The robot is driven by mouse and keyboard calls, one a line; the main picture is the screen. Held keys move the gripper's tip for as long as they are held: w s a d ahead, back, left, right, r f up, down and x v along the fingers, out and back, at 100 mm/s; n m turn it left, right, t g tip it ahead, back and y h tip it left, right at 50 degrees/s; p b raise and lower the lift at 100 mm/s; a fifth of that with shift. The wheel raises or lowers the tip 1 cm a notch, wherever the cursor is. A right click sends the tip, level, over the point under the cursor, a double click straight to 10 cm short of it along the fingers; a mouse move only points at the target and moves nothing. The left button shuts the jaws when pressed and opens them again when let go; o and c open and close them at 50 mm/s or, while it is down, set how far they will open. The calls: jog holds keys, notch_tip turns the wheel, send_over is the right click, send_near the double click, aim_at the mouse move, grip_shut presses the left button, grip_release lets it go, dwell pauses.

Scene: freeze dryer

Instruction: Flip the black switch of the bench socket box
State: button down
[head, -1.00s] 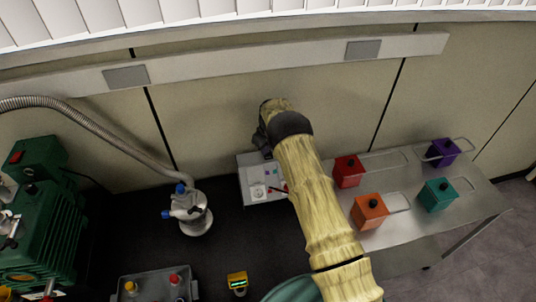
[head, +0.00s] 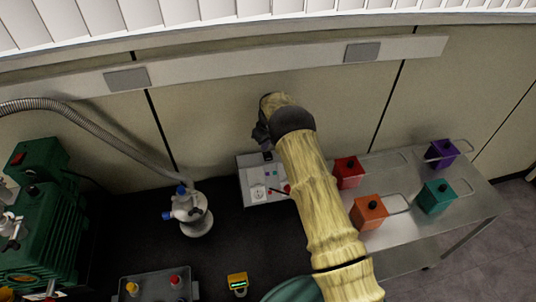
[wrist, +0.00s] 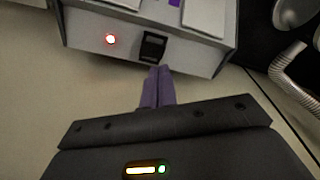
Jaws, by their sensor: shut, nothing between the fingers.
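The bench socket box (head: 256,186) is a pale grey box on the dark bench near the wall, partly covered by my arm in the head view. In the wrist view the box (wrist: 195,52) fills the upper part, with its black switch (wrist: 153,46) on the face toward my gripper. In the head view the fingers are hidden.
A glass flask with blue caps (head: 194,217) stands left of the box, with a corrugated hose (head: 100,136) behind it. A green pump (head: 48,218) is at far left. Red (head: 348,171), orange (head: 369,212), teal (head: 438,196) and purple (head: 442,152) blocks stand on the metal table at right.

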aim_at(267, 156)
notch_tip(267, 156, up, 4)
jog(key=shift+f+p, duration=0.25)
jog(key=shift+p, duration=0.2)
dwell(0.4)
jog(key=s+d+r+m+b, duration=0.2)
jog(key=s+d+r, duration=0.3)
jog(key=s+r, duration=0.15)
jog(key=s+d+r+m+b, duration=0.1)
jog(key=s+d+r+m, duration=0.2)
jog(key=s+d+r, duration=0.35)
jog(key=s+d+m+t+h+b, duration=0.1)
jog(key=s+d+m+b, duration=0.1)
jog(key=s, duration=2.2)
jog(key=shift+s+d+f+m, duration=0.3)
jog(key=shift+s+d+m, duration=0.05)
jog(key=shift+d+m, duration=0.25)
